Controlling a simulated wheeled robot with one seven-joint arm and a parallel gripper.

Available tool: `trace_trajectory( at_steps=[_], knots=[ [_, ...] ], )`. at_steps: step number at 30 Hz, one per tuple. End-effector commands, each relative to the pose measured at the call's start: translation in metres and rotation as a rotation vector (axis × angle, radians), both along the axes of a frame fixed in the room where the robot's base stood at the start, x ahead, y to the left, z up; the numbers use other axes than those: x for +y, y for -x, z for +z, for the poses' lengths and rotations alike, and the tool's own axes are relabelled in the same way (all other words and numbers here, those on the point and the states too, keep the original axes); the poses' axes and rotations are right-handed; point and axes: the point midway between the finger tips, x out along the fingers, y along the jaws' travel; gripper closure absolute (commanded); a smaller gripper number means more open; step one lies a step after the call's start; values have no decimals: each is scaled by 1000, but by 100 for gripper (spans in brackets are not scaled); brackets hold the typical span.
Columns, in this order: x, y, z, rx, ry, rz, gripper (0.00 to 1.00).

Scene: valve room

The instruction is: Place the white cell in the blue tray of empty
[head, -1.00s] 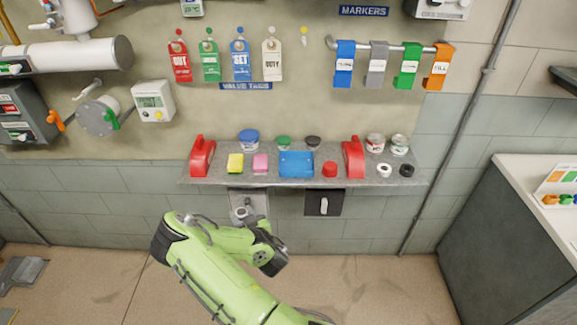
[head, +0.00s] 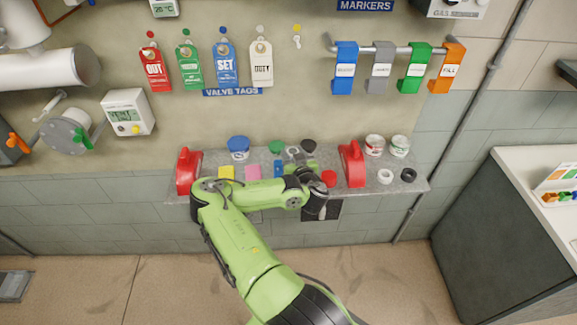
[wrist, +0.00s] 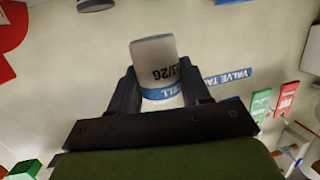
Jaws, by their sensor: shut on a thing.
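My gripper (wrist: 160,88) is shut on the white cell (wrist: 155,58), a short white cylinder with a blue band and dark print. In the wrist view the cell sits between the two dark fingers, its far end sticking out beyond them. In the head view my gripper (head: 296,156) is over the back right part of the shelf, and the cell cannot be made out clearly. The blue tray (head: 278,168) is mostly hidden behind my arm, with only a small blue piece showing. The tray is not clear in the wrist view.
The stone shelf (head: 330,185) has a red bracket at left (head: 187,172) and right (head: 351,164). Yellow (head: 226,172) and pink (head: 252,172) blocks, a red cap (head: 328,178) and several jars stand on it. Valve tags (head: 223,65) and colored markers (head: 411,72) hang above.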

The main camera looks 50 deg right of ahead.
Motion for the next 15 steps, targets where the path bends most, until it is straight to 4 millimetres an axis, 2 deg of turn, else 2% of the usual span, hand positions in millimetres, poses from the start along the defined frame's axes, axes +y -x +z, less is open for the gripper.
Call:
trace_trajectory(
  at_steps=[4, 12, 15],
  knots=[
    [-1, 1, -32, -7, -6, -5, 83],
    [0, 1, -78, -5, -3, -2, 83],
    [1, 0, -90, -4, 0, -1, 83]
  ],
)
